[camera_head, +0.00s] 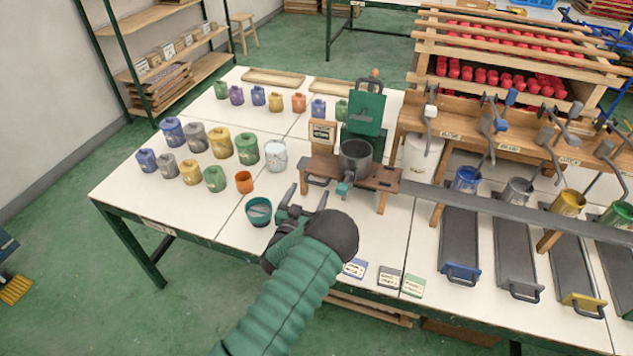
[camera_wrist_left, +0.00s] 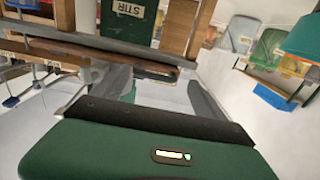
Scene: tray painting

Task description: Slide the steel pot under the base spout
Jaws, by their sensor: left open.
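A dark grey, metal-looking pot (camera_head: 355,156), which I take for the steel pot, sits upright at the small wooden stand (camera_head: 386,180) in the middle of the table. The base spout (camera_head: 429,112) is on the wooden rack to its right, above a label that seems to read BASE. A white container (camera_head: 420,158) stands below that spout. My left gripper (camera_head: 306,199) is open and empty, in front of and left of the stand, apart from the pot. In the left wrist view its fingers (camera_wrist_left: 142,98) are spread near the stand. My right gripper is not in view.
A teal cup (camera_head: 258,212) stands close to the left of my left gripper. An orange cup (camera_head: 244,182) and a white pail (camera_head: 275,156) are beyond it. A grey rail (camera_head: 480,205) runs right from the stand. Small cards (camera_head: 389,278) lie near the front edge.

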